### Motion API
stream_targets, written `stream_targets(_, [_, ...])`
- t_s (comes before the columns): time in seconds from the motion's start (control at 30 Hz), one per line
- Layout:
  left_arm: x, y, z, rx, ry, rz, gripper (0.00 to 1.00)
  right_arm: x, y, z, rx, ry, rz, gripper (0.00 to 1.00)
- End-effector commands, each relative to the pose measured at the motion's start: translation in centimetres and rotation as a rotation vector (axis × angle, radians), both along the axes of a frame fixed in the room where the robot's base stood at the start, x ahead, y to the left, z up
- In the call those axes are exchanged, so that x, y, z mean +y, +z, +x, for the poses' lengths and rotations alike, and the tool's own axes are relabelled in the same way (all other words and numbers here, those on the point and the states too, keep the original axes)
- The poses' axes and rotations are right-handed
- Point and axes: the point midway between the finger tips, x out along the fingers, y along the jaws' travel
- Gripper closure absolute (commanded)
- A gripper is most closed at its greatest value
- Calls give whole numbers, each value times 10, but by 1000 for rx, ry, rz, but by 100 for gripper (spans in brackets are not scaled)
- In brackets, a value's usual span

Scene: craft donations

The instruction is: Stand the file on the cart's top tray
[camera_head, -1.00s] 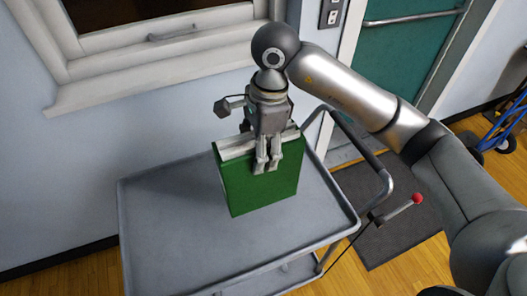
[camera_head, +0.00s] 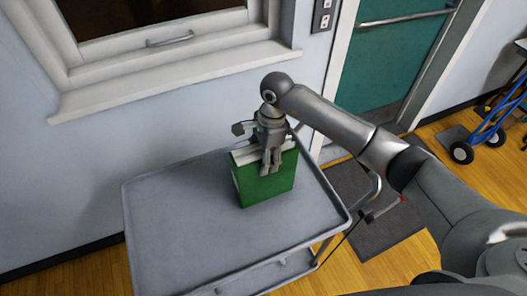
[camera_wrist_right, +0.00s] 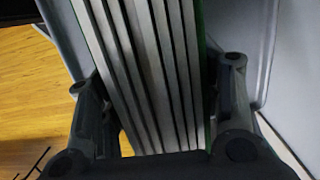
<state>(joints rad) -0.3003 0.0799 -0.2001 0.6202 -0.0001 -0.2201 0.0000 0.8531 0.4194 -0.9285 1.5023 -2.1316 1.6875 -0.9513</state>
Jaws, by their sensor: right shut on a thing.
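The green file (camera_head: 266,184) stands upright on the cart's top tray (camera_head: 190,214), toward its back right part. Its pale page edges face up. My right gripper (camera_head: 271,166) is over the file's top edge with its fingers shut on it. In the right wrist view the file's striped edge (camera_wrist_right: 150,75) lies between the two fingers of the right gripper (camera_wrist_right: 160,120). Whether the file's bottom touches the tray is hard to tell. My left gripper is not in view.
The grey tray has a raised rim and is bare to the left and front of the file. A wall and window sill (camera_head: 170,85) stand behind the cart. A teal door (camera_head: 390,65), a dark mat (camera_head: 365,215) and a blue hand truck (camera_head: 490,130) are at the right.

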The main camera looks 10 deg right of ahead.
Motion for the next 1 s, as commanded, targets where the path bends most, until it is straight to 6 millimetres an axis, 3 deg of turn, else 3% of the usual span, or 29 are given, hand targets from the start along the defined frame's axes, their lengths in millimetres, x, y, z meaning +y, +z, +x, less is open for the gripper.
stream_targets(0.37, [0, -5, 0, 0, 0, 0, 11, 0, -4, 1, -3, 0, 2, 84])
stream_targets(0.4, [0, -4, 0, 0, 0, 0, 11, 0, -4, 0, -1, -1, 0, 38])
stream_targets(0.53, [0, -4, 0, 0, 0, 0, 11, 0, -3, 0, 0, -1, 0, 21])
stream_targets(1.0, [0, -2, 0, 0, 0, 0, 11, -1, 3, 1, -3, -1, 1, 20])
